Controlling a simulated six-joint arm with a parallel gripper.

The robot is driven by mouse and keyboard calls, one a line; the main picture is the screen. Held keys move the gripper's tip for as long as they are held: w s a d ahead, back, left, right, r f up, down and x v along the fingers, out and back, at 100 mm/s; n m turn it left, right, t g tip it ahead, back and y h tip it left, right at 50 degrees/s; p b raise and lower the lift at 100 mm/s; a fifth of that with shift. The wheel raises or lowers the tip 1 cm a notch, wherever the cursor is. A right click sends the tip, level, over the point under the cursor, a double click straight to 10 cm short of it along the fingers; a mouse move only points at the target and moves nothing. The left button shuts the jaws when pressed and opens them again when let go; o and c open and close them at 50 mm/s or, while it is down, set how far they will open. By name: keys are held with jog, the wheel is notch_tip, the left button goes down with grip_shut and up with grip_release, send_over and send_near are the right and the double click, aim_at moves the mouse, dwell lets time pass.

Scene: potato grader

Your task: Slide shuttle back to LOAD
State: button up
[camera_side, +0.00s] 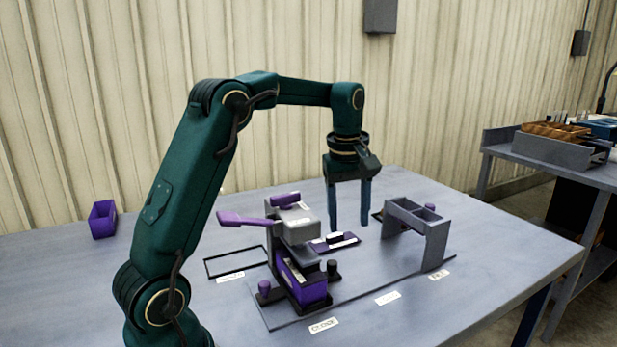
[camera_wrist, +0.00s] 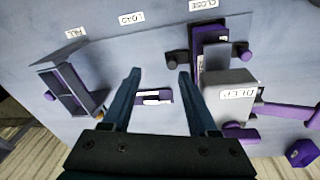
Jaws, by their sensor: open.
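The shuttle appears to be the purple and black carriage (camera_side: 303,287) at the CLOSE label (camera_side: 322,325), partly under a grey press head (camera_side: 298,224). It has a post on each side, one purple (camera_side: 265,287) and one dark (camera_side: 332,267). In the wrist view the carriage (camera_wrist: 207,36) is right of my fingers, partly hidden by the grey head. The LOAD label (camera_side: 387,297) lies on the plate between CLOSE and FILL (camera_side: 440,275). My gripper (camera_side: 349,226) is open and empty above the table, behind the carriage, fingers down. It also shows in the wrist view (camera_wrist: 160,72).
A grey two-bay stand (camera_side: 436,236) stands right of my gripper. A small purple block with white labels (camera_side: 335,241) lies below my fingers. A purple lever (camera_side: 244,219) sticks out left of the press. A purple bin (camera_side: 103,220) is at back left. The plate around LOAD is clear.

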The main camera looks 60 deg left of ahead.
jog(key=n+g, duration=0.1)
jog(key=g, duration=0.1)
send_over(332, 262)
jog(key=f, duration=0.6)
jog(key=shift+w+d+f, duration=0.1)
jog(key=shift+w+f, duration=0.2)
jog(key=shift+s+f+h, duration=0.2)
jog(key=shift+f+h, duration=0.1)
jog(key=shift+f, duration=2.45)
grip_shut()
jog(key=shift+r, duration=0.1)
